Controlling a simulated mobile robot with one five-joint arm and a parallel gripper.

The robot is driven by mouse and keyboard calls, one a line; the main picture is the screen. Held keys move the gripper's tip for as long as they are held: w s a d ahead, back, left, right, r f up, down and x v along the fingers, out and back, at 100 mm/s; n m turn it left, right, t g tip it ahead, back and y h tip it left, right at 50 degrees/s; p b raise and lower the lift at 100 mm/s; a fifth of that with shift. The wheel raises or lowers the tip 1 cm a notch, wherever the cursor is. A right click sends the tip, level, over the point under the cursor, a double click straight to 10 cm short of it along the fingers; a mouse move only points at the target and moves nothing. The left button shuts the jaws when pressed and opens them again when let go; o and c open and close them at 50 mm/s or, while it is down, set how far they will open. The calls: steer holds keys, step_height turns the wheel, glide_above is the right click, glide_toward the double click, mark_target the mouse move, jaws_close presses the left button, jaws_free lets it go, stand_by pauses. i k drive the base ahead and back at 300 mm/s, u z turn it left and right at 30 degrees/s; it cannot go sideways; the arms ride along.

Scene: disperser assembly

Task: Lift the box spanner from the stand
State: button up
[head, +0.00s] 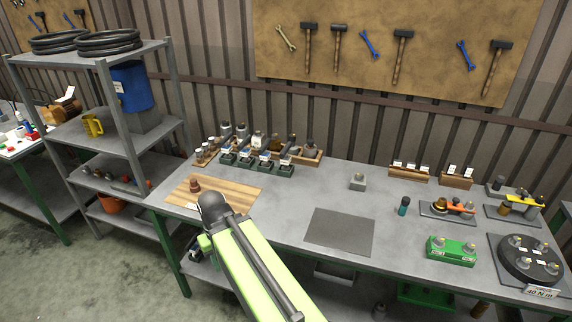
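I cannot single out the box spanner or its stand with certainty at this size. A small grey block with a rounded top (357,181) stands alone at the middle back of the bench. A dark upright cylinder with a teal band (404,206) stands to its right. An orange-handled tool (460,208) and a yellow-handled tool (522,200) rest on grey plates at the right. My green arm reaches up from the bottom edge to a dark joint over the bench's left front. My gripper does not show clearly, and nothing is seen held.
A wooden board (232,193) with a brown part lies at the left. Several dark holders (258,161) stand behind it. A dark grey mat (340,231) lies bare in the middle. A green box (451,249) and black round fixture (528,259) occupy the right front.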

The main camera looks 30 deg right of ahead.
mark_target(285, 160)
steer(key=z, duration=0.1)
steer(key=i, duration=0.9)
steer(key=u, duration=0.05)
